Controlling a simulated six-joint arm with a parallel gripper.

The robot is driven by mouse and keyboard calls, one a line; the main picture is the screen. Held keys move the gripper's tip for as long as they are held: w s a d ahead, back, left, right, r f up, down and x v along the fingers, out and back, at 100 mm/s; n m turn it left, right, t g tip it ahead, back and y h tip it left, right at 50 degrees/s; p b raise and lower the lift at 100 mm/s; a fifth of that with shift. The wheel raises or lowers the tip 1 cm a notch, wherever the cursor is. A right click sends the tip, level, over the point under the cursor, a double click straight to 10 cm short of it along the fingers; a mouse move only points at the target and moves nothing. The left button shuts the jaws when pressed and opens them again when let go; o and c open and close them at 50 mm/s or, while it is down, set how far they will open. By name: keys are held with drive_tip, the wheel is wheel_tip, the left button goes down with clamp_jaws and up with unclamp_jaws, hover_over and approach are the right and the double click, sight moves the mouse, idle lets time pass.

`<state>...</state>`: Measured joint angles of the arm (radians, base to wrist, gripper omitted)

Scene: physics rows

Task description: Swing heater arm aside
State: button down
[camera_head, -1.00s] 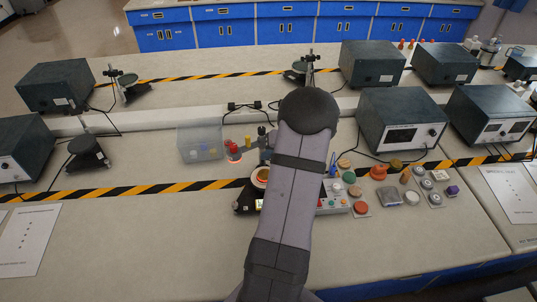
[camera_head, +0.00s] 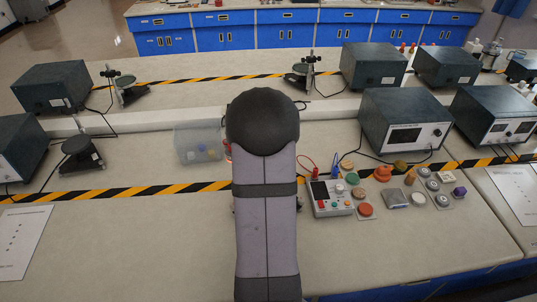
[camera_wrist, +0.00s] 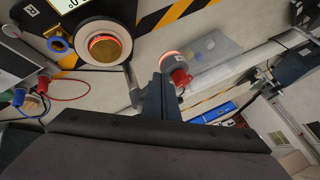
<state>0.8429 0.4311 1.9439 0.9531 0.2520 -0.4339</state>
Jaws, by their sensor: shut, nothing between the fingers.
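In the wrist view my gripper (camera_wrist: 160,97) is shut and empty, its dark fingers pointing up the picture from the bottom. A metal rod (camera_wrist: 132,82) is close to the left of the fingers; I cannot tell whether they touch. A second glowing disc (camera_wrist: 170,59) shows beyond the fingertips, beside a red part (camera_wrist: 181,77). Which piece is the heater arm is unclear. In the head view my arm hides the gripper and nearly all of this apparatus.
A clear bin (camera_head: 197,142) stands left of my arm. A meter box (camera_head: 331,198) with red and blue leads lies to the right, beside several small discs and parts. Dark instrument boxes (camera_head: 404,118) stand behind.

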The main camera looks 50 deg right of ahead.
drive_tip(key=w+p, duration=0.1)
drive_tip(key=w, duration=0.4)
drive_tip(key=shift+a, duration=0.1)
drive_tip(key=shift+w, duration=0.15)
drive_tip(key=shift+w+r, duration=0.1)
drive_tip(key=shift+r, duration=0.05)
idle(0.3)
